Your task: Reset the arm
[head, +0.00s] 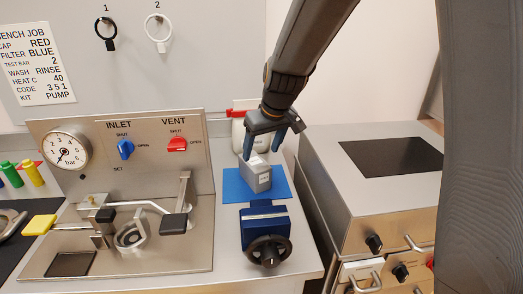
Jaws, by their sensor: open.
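My gripper (266,146) hangs in the head view with its blue-tipped fingers apart and pointing down. It is open, and I see nothing held in it. A grey block (258,178) with a small pale label stands on a blue mat (232,188), just below the fingers. I cannot tell whether a fingertip touches the block. My arm reaches down to the gripper from the top of the picture.
A white container (238,134) with a red top stands behind the gripper. A blue vise (263,222) with a black handwheel is in front of the mat. A metal panel (77,128) with gauge, valves and clamps stands left. A grey cabinet (335,182) is right, across a gap.

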